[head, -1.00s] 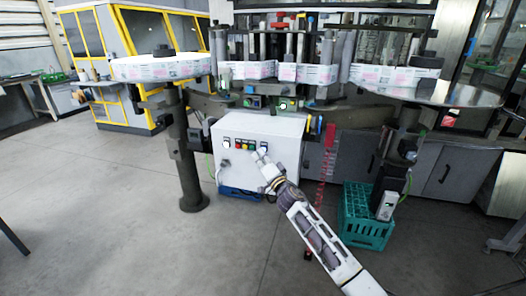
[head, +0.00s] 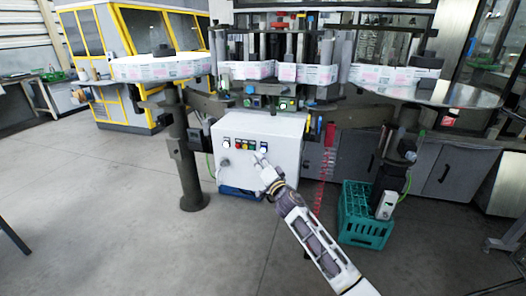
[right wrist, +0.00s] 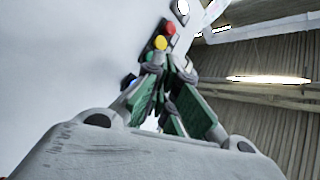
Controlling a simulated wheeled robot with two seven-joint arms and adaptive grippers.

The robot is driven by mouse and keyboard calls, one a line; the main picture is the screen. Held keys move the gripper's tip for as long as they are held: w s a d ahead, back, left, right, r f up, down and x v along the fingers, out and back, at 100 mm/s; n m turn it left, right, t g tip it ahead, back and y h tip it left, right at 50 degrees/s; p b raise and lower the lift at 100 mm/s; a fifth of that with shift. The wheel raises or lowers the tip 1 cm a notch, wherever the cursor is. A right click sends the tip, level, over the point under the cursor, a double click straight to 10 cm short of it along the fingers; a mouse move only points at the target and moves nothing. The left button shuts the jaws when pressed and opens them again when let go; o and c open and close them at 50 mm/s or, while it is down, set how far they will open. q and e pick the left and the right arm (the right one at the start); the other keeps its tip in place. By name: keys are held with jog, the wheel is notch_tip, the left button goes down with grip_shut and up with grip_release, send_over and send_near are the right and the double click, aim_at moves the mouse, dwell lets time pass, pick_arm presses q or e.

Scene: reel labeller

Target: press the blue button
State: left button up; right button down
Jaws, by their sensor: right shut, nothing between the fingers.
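The blue button (head: 263,148) is at the right end of the button row on the front of a white control box. In the right wrist view a blue button (right wrist: 130,82) shows partly behind a finger, beyond the yellow button (right wrist: 160,42) and the red button (right wrist: 170,27). My right gripper (head: 258,158) is shut and empty, its tip just below and slightly left of the blue button in the head view. Its fingers (right wrist: 168,70) point at the panel in the right wrist view. I cannot tell whether they touch it. My left gripper is out of view.
The white control box (head: 285,170) stands under the labelling machine. A grey post (head: 186,160) is to its left, and a teal crate (head: 365,228) is on the floor to its right. The floor in front is clear.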

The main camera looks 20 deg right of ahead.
jog(key=shift+s+a+p, duration=0.25)
jog(key=shift+s+a, duration=0.35)
jog(key=shift+s, duration=0.3)
jog(key=shift+s+a+p, duration=0.25)
jog(key=shift+s+a, duration=0.3)
jog(key=shift+s, duration=0.3)
